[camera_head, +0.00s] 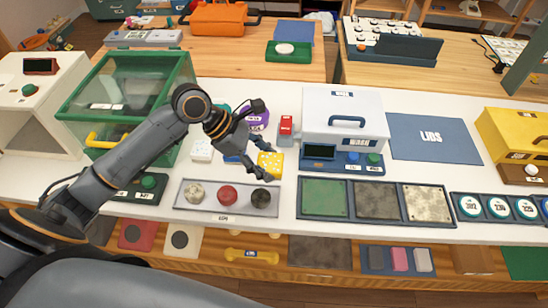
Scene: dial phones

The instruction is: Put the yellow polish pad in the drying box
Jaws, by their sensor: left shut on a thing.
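A yellow speckled pad (270,163) shows just below the fingers of my left gripper (262,146). The left gripper is shut on it, above the white counter, with the pad tilted. A clear box with a green frame (72,108) and a yellow handle stands at the left, behind my arm. A white box (343,103) with a blue handle and a front label stands right of the pad, with a blue control panel before it. I cannot tell from labels which one is the drying box. My right gripper is not in view.
A grey tray (183,204) with three round pads lies in front of my gripper. A dark tray (350,216) with green and grey panels lies to its right. A purple item (256,121) and a red item (285,126) stand near the gripper. A blue mat (434,138) lies flat.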

